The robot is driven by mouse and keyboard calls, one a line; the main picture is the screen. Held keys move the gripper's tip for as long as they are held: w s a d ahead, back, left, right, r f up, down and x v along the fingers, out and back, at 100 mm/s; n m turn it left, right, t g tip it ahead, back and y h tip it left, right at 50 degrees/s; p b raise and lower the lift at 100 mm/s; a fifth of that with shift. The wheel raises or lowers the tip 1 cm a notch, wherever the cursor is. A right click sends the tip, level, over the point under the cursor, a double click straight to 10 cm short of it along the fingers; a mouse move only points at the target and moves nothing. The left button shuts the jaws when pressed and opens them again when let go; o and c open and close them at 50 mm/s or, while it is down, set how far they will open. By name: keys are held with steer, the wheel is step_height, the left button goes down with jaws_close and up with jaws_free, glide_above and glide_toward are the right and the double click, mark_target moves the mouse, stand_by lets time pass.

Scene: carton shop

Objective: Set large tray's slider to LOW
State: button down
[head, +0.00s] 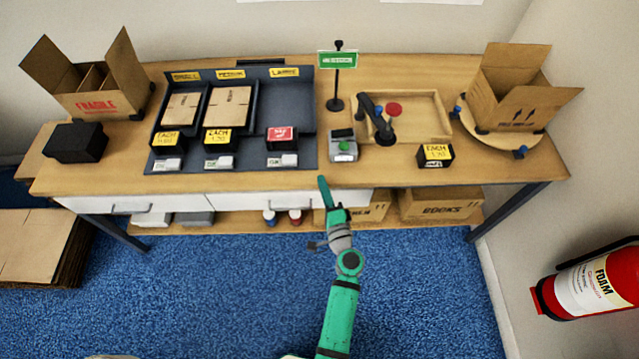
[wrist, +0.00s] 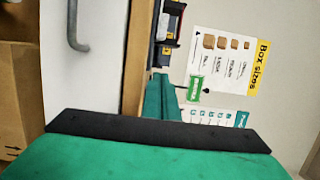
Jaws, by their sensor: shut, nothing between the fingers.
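The large tray (head: 290,103) is the rightmost bay of the dark tray unit, under a yellow label, and its floor looks empty. A black block with a red card (head: 281,134) stands at its front. The large tray's slider (head: 282,160) is a small pale piece on the front strip below that card; its setting is too small to read. My gripper (head: 323,182) is shut and empty at the table's front edge, to the right of and nearer than the slider, apart from it. In the wrist view its green fingers (wrist: 160,95) point along the table edge.
The other two bays hold flat cartons (head: 181,108) and have yellow price cards (head: 217,137). A grey device with a green button (head: 343,147) stands just right of the tray unit. A black price block (head: 435,154) stands farther right. White drawers (head: 250,203) lie below the tabletop.

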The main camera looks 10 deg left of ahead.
mark_target(304, 171)
steer(key=x, duration=0.8)
steer(key=shift+s+a, duration=0.3)
steer(key=shift+a, duration=0.3)
steer(key=shift+s+a, duration=0.25)
steer(key=shift+a, duration=0.35)
steer(key=shift+s+a, duration=0.2)
steer(key=shift+a, duration=0.4)
